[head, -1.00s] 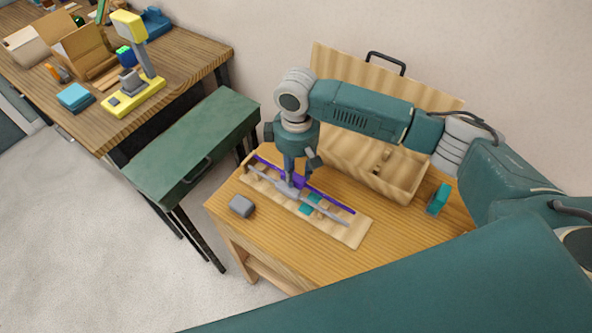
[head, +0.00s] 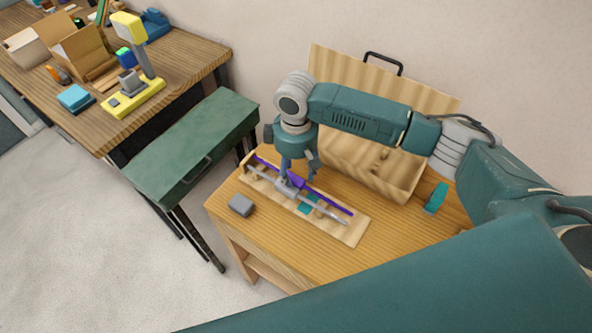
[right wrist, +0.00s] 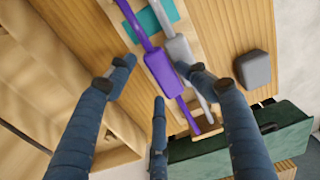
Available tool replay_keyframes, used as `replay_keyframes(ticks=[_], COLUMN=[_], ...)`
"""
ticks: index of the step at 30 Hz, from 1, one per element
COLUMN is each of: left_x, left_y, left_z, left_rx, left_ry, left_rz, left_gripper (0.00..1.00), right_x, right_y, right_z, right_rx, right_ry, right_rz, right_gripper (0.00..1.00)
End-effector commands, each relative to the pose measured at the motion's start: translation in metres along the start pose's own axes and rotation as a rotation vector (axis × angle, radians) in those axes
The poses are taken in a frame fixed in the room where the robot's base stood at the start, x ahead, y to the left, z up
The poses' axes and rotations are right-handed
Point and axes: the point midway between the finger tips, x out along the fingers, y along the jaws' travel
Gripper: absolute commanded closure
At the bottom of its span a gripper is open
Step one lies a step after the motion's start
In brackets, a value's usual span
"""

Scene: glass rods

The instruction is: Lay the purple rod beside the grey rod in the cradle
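The purple rod (head: 335,203), with a purple block at its middle, lies along the wooden cradle (head: 357,231) beside the grey rod (head: 330,213). The two are roughly parallel and slightly apart. My right gripper (head: 299,178) points down over them. In the right wrist view its fingers are spread on either side of the purple block (right wrist: 164,74), with gaps visible, and one finger is close to the block of the grey rod (right wrist: 178,48). I cannot tell whether the purple rod is fully seated. My left gripper is out of view.
A grey block (head: 241,205) sits on the table left of the cradle. An open wooden case (head: 385,185) stands behind it, with a teal object (head: 436,198) at its right. The table's front right is clear.

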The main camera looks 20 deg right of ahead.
Motion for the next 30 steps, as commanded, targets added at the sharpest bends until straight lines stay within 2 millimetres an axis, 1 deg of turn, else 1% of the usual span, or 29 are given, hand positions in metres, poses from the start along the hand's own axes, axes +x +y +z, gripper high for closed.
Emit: replay_keyframes(ticks=[1,20,23,25,30], left_x=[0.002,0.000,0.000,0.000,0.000], left_y=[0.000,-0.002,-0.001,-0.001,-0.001], left_z=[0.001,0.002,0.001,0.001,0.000], left_rx=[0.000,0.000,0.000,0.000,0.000], left_ry=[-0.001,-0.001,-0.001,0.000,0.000], left_rz=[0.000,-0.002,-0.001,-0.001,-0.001], left_gripper=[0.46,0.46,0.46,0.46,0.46], right_x=[0.009,0.002,-0.007,-0.018,-0.055], right_y=[0.000,0.001,0.001,0.001,0.001], right_z=[0.008,0.004,0.004,0.004,0.003], right_rx=[0.002,0.001,0.001,0.000,0.000], right_ry=[-0.024,-0.012,-0.011,-0.010,-0.009], right_rz=[0.001,0.003,0.003,0.003,0.004], right_gripper=[0.46,0.46,0.46,0.46,0.46])
